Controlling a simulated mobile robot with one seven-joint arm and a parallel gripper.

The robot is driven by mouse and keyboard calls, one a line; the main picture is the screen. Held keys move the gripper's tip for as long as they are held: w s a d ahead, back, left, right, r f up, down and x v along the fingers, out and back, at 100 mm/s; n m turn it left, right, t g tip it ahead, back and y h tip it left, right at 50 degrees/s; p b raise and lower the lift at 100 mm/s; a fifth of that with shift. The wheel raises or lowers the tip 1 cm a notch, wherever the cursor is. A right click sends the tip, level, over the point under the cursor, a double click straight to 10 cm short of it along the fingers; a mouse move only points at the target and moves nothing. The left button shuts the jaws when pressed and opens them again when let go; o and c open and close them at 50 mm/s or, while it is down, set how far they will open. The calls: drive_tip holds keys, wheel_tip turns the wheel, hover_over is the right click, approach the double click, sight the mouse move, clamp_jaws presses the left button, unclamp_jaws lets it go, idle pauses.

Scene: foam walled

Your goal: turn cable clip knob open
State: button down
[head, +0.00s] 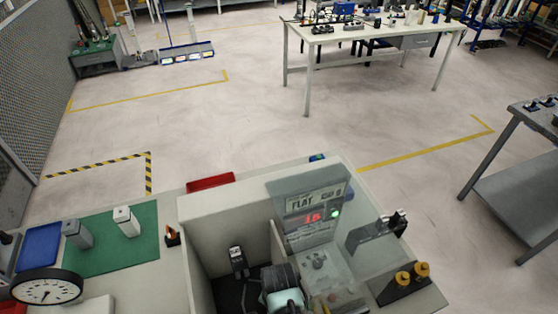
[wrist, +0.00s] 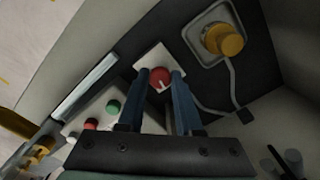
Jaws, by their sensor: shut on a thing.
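In the wrist view a red knob (wrist: 160,79) with a pale pointer mark sits on a white square plate (wrist: 148,58). My gripper (wrist: 162,76) has its two blue fingers on either side of this knob and is shut on it. To the upper right is a yellow-orange knob (wrist: 222,40) on a grey plate, with a pale cable running down from it. No label shows which one is the cable clip knob. In the head view my gripper is low in the walled box, and its fingertips and the red knob are hidden.
Pale walls (head: 225,207) stand close around the work area. In the wrist view a white box with green (wrist: 113,107) and red buttons is at the left. In the head view a display panel (head: 312,212) and a block with yellow knobs (head: 404,280) stand at the right.

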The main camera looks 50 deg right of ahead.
drive_tip(key=n+p, duration=0.1)
drive_tip(key=n, duration=1)
drive_tip(key=shift+p, duration=0.35)
drive_tip(key=shift+n, duration=0.3)
drive_tip(key=c, duration=0.6)
unclamp_jaws()
wheel_tip(320, 180, up, 13)
drive_tip(key=shift+b, duration=0.75)
